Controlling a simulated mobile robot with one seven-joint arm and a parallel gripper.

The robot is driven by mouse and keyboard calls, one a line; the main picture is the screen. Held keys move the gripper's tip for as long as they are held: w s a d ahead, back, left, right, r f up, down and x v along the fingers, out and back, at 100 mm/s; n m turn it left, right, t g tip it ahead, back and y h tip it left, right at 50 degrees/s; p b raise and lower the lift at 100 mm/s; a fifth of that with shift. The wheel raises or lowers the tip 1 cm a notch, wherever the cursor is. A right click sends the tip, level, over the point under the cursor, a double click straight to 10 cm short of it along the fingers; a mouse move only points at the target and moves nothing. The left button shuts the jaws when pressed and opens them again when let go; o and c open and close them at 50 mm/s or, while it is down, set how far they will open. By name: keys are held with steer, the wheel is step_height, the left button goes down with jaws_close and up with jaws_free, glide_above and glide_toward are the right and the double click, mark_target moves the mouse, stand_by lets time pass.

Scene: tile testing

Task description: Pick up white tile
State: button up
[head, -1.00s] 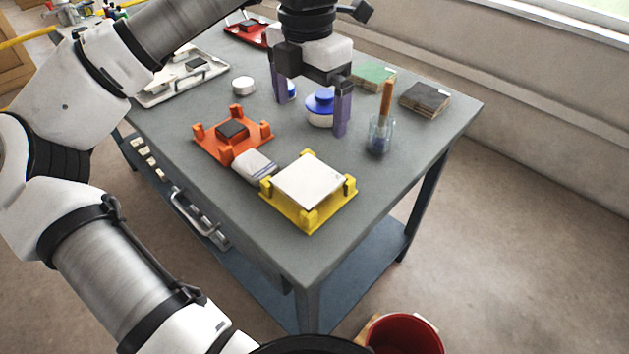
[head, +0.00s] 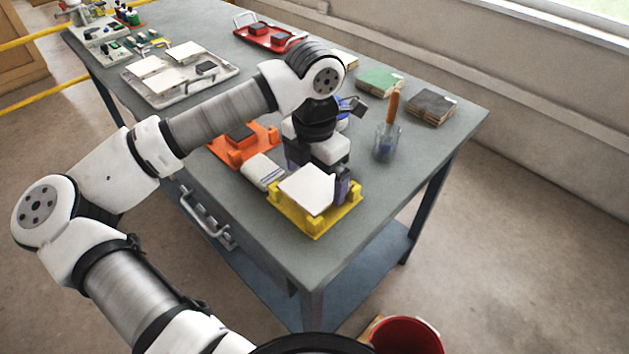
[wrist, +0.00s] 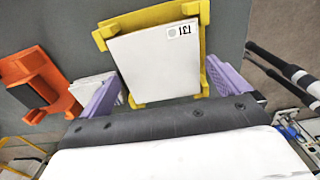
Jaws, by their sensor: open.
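A square white tile (head: 306,189) lies in a yellow holder (head: 316,224) near the front corner of the table. In the wrist view the white tile (wrist: 160,62) fills the yellow holder (wrist: 101,38) and bears a small printed mark at its upper right. My gripper (head: 318,172) is open and low at the far side of the tile. In the wrist view my gripper's purple fingers (wrist: 164,88) stand on either side of the tile's near end, apart from each other. Whether either finger touches the tile I cannot tell.
An orange holder (head: 236,155) with a dark block and a folded cloth (head: 262,172) lie left of the yellow holder. A glass jar with a brush (head: 388,140) stands to the right. A tray of white tiles (head: 187,88) is farther back. The table's front corner is bare.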

steer(key=shift+f, duration=0.25)
steer(key=c, duration=0.8)
steer(key=shift+r, duration=0.1)
steer(key=shift+c, duration=0.2)
